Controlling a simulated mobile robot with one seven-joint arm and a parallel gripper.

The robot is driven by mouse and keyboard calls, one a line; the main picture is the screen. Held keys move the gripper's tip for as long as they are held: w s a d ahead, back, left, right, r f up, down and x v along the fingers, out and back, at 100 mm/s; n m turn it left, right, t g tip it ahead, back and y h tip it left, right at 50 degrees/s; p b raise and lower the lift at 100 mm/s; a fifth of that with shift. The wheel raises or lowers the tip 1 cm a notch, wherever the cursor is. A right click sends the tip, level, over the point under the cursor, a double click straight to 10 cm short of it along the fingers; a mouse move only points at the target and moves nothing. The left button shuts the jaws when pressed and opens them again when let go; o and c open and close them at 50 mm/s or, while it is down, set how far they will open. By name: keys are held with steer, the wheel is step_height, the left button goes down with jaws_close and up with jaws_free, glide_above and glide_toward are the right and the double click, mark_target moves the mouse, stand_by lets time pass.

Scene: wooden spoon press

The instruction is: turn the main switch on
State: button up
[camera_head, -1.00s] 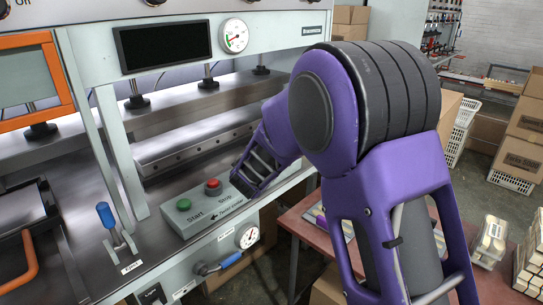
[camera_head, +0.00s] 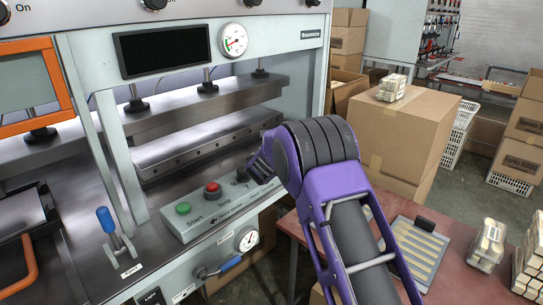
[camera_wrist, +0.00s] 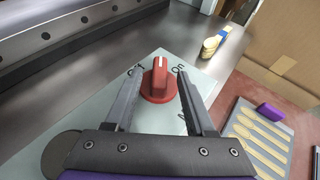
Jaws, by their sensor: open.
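The main switch is a red rotary knob (camera_wrist: 158,82) with a white line on its grip, which points up in the wrist view. It sits on a pale grey panel (camera_wrist: 200,88) with partly hidden lettering on both sides of the knob. My gripper (camera_wrist: 161,72) is open, with one finger on each side of the knob; whether either finger touches it I cannot tell. In the head view my gripper (camera_head: 252,170) is over the right end of the control box (camera_head: 212,213) and hides the knob.
A green start button (camera_head: 183,208) and a red stop button (camera_head: 213,188) are left of my gripper. The press plate (camera_head: 200,140) is behind. A blue-handled lever (camera_head: 107,220) stands further left. A cardboard box (camera_head: 400,125) and a table with a spoon tray (camera_head: 415,250) are right.

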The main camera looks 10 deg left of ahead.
steer(key=shift+x, duration=1.1)
steer(key=shift+c, duration=0.2)
jaws_close()
